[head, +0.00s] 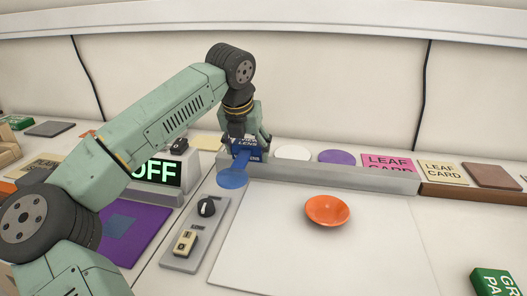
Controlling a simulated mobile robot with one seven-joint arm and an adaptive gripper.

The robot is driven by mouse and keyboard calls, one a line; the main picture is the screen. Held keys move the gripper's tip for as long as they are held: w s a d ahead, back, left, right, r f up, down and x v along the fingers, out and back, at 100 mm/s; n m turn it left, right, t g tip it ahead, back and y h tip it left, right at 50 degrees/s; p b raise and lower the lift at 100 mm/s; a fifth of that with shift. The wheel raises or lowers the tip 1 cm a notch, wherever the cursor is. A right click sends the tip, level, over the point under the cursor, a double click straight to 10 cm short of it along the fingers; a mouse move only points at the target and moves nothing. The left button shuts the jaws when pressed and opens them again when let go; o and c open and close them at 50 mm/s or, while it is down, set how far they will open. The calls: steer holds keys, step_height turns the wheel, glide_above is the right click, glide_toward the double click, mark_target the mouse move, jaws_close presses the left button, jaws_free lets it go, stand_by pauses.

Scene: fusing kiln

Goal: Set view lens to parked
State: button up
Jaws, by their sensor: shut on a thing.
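The view lens is a blue piece with a round translucent blue disc (232,178) at its near end. Its dark blue block (249,154), with white lettering ending in "LENS", sits at the left end of the grey rail. My gripper (246,138) comes down from above and is shut on this block. The fingertips are small in view and partly merge with the block. The disc hangs out to the near left, over the area beside the white board's far left corner.
A display reading "OFF" (157,171) stands left of my gripper. A grey control panel (182,258) with a black knob (206,207) and a beige switch (185,243) lies nearer. An orange bowl (327,210) sits on the white board (290,262). Cards and discs line the grey rail (340,175).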

mark_target(240, 158)
steer(key=shift+w+a, duration=0.1)
steer(key=shift+a, duration=0.1)
steer(key=o, duration=1.7)
steer(key=v, duration=1.2)
